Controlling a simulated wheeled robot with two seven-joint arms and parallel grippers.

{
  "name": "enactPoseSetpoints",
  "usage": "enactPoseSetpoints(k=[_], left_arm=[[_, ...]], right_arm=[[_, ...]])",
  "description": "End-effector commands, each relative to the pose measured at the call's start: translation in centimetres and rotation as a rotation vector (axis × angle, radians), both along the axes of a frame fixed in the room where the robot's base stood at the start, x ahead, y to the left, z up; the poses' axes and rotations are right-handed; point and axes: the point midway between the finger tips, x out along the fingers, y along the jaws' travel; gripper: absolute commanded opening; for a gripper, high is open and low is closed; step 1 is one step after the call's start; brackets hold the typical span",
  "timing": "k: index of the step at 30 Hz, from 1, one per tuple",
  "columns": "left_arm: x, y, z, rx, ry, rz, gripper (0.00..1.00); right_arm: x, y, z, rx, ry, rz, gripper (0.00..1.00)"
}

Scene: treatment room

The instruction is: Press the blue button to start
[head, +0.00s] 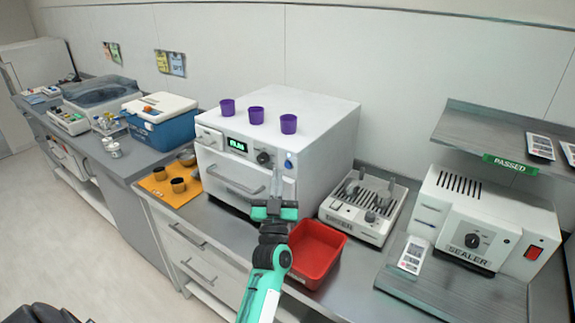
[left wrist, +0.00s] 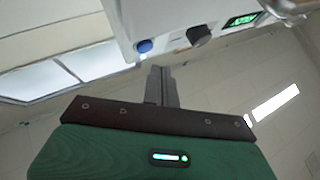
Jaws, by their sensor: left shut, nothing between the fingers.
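The blue button (head: 289,160) is on the front of a white box-shaped machine (head: 325,130), to the right of a black knob (head: 263,157) and a lit green display (head: 236,146). My left gripper (head: 278,172) is shut and empty, its fingers pointing up in front of the machine, just below and left of the button in the head view. In the left wrist view the blue button (left wrist: 145,46) lies just beyond the shut fingertips (left wrist: 158,70). A small gap shows there; I cannot tell for certain whether they touch. My right gripper is out of view.
Several purple cups stand on the machine. A red bin (head: 316,252) sits beside my left arm. A grey-topped device (head: 362,205) and a sealer (head: 480,225) are to the right. An orange mat (head: 160,193) with dark cups is to the left.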

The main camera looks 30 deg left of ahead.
Motion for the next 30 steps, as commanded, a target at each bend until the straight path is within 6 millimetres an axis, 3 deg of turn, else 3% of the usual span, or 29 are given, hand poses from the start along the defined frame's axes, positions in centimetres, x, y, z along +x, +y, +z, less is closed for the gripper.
enactPoseSetpoints(k=[12,30], left_arm=[[-3.7,0.3,0.1,0.0,-0.001,0.0,0.0],[-3.9,0.3,0.1,0.0,-0.001,-0.001,0.0]], right_arm=[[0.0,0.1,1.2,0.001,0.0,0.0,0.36],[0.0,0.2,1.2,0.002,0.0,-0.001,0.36]])
